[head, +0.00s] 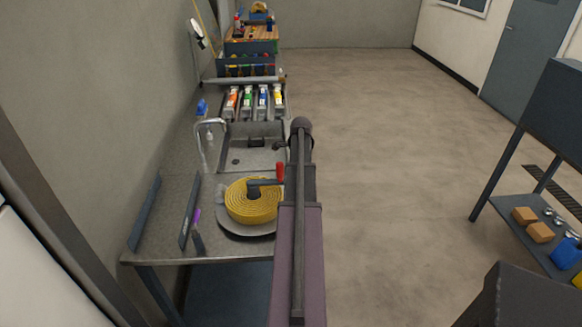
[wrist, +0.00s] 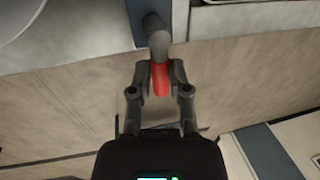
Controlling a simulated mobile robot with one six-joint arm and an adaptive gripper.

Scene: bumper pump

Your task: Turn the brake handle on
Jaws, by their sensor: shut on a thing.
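In the wrist view, a short red handle (wrist: 160,80) joins a grey rounded end (wrist: 158,44), with a darker pivot on a blue-grey upright behind it. I take this to be the brake handle. My gripper (wrist: 162,88) has its two fingers on either side of the red part and is shut on it. In the head view, my arm covers the counter's front edge, and I cannot make out the grip there.
A sink (head: 254,157) with a tap (head: 208,125) lies beyond the coil. Several coloured-label boxes (head: 248,100) stand farther back. Dark upright panels (head: 189,210) stand at the counter's left. Open floor (head: 390,170) lies right, with a dark rack (head: 525,215) at the far right.

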